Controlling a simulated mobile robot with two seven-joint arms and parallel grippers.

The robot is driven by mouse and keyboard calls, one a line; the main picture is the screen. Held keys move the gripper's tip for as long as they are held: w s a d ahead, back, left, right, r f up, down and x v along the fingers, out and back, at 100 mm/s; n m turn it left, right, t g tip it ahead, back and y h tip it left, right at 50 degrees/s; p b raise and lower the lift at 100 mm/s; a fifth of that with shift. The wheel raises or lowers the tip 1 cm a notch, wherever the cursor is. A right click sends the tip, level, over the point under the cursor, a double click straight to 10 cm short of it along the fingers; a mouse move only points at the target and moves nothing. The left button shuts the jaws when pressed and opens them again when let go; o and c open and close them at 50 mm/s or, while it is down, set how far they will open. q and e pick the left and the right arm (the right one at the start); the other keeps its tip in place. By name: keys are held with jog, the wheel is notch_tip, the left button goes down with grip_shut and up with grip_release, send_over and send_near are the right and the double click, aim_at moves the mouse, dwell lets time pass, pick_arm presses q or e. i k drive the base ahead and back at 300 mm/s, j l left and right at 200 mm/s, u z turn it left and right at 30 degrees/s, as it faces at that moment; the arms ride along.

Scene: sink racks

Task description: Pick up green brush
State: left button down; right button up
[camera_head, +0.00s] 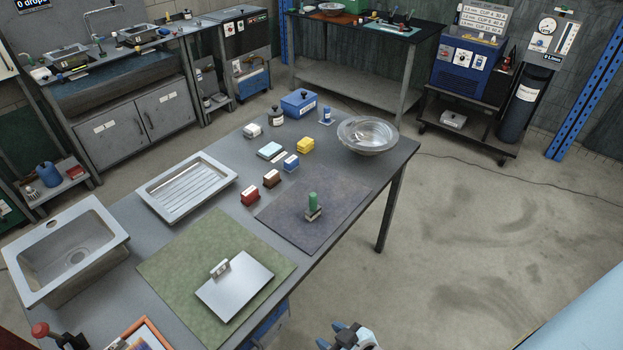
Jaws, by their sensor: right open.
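The green brush (313,203) stands upright on the dark grey mat (278,218) near the table's right edge. It has a green handle on top and a pale block-like base. My right gripper (338,332) is at the bottom edge of the view, partly cut off. It is open and empty, off the table's front edge and well apart from the brush. My left gripper is not in view.
Open floor lies right.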

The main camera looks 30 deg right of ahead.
aim_at(313, 212)
jog(key=z, duration=0.9)
